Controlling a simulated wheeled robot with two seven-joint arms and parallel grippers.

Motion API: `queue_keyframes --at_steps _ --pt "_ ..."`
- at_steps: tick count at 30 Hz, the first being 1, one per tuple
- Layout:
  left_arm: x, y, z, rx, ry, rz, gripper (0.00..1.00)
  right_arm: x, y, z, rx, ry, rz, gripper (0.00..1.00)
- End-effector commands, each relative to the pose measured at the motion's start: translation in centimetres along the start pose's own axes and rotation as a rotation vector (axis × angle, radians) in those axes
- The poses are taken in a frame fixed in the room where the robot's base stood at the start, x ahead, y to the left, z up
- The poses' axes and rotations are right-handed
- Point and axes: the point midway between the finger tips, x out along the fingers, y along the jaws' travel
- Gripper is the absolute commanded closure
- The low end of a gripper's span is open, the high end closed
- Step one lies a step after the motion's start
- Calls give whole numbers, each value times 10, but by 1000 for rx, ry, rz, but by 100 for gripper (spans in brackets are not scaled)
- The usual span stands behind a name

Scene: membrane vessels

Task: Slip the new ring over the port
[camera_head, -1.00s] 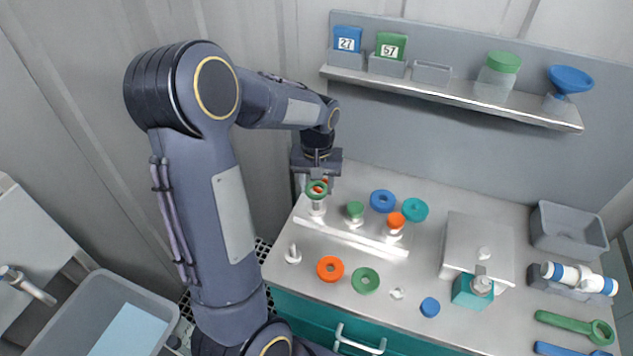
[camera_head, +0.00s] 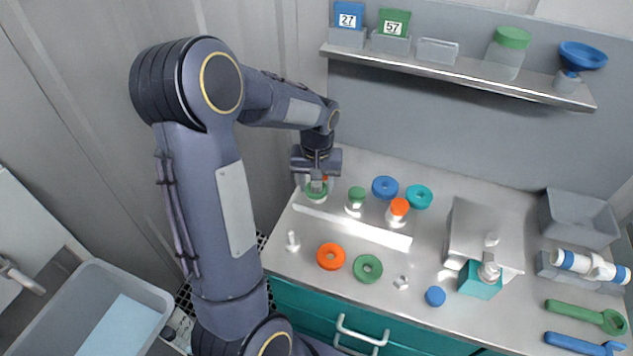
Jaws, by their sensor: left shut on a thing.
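My left gripper (camera_head: 317,184) points down at the left end of the bench and is shut on a green ring (camera_head: 315,195). The ring is low at the leftmost port of the pale vessel rail (camera_head: 352,230). A small orange part (camera_head: 325,178) shows just above the ring's far side, beside the fingers. The port itself is mostly hidden, so I cannot tell whether the ring is fully around it. A green-topped port (camera_head: 356,194) and an orange-topped port (camera_head: 399,207) stand to the right. My right gripper is not in view.
Loose on the bench lie an orange ring (camera_head: 330,257), a green ring (camera_head: 367,268), a blue ring (camera_head: 385,187) and a teal ring (camera_head: 418,197). A white peg (camera_head: 293,241) stands at the front left.

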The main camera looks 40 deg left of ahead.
Motion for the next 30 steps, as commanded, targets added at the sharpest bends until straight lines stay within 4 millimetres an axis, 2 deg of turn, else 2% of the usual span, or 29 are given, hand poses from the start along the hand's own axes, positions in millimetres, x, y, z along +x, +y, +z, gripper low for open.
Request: queue_keyframes --at_steps 25,26,30 --pt "5 0 0 0 -1 0 73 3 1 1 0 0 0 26" --pt "5 0 0 0 -1 0 49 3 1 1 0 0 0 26" --pt "5 0 0 0 -1 0 31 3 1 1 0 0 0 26"
